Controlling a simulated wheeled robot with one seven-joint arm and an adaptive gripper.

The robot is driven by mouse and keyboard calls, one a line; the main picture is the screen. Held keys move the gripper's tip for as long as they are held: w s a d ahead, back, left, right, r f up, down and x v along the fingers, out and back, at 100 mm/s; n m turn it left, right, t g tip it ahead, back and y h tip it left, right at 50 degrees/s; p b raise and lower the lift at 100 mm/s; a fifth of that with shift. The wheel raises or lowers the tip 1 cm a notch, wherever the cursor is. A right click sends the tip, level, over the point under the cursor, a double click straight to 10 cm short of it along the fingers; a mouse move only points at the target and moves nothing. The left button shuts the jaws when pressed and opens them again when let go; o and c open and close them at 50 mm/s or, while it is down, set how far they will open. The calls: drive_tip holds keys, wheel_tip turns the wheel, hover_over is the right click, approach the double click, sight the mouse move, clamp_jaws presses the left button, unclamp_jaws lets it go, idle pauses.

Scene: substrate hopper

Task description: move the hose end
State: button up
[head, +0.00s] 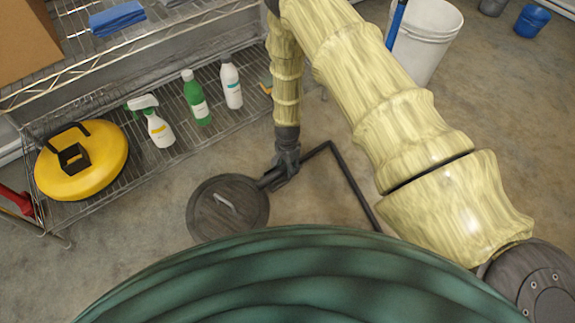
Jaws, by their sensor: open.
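My gripper (283,171) is dark grey, at the end of my cream-sleeved arm, pointing down near the middle of the head view. Its jaws are open, but the fingers are small and dark against what is behind them. A thin dark hose-like line (352,188) runs from beside the gripper to the right, bends sharply and goes down behind the green ribbed surface. A dark round lid-like disc (212,222) with a pale handle lies just left below the gripper. I cannot tell which part is the hose end, or whether the gripper touches it.
A wire shelf (90,195) at left bears a yellow round case (100,178), a spray bottle (158,130), a green bottle (196,100) and a white bottle (231,86). A white bucket (428,38) stands top right, a blue one (531,22) beyond. Concrete floor is clear at right.

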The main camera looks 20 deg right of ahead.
drive_tip(key=shift+f+b, duration=0.15)
drive_tip(key=shift+b, duration=0.25)
wheel_tip(320, 180, up, 11)
drive_tip(key=p, duration=0.6)
drive_tip(key=shift+w+d, duration=0.1)
drive_tip(key=s+d+f+n, duration=0.1)
drive_tip(key=s+d+n, duration=0.15)
drive_tip(key=s, duration=0.75)
drive_tip(key=s+d+f+n, duration=0.2)
drive_tip(key=s+n, duration=0.2)
drive_tip(key=s, duration=0.5)
drive_tip(key=s+r+n, duration=0.2)
drive_tip(key=s+n, duration=0.1)
drive_tip(key=s, duration=0.5)
drive_tip(key=s+r+n, duration=0.3)
drive_tip(key=s+n, duration=0.1)
drive_tip(key=s, duration=0.5)
drive_tip(key=shift+s+a+r, duration=0.15)
drive_tip(key=shift+a+r, duration=0.05)
drive_tip(key=shift+a, duration=0.05)
drive_tip(key=shift+o, duration=0.5)
wheel_tip(320, 180, up, 39)
drive_tip(key=p, duration=3.9)
drive_tip(key=shift+r+p, duration=0.2)
drive_tip(key=shift+p, duration=0.15)
drive_tip(key=shift+f, duration=0.15)
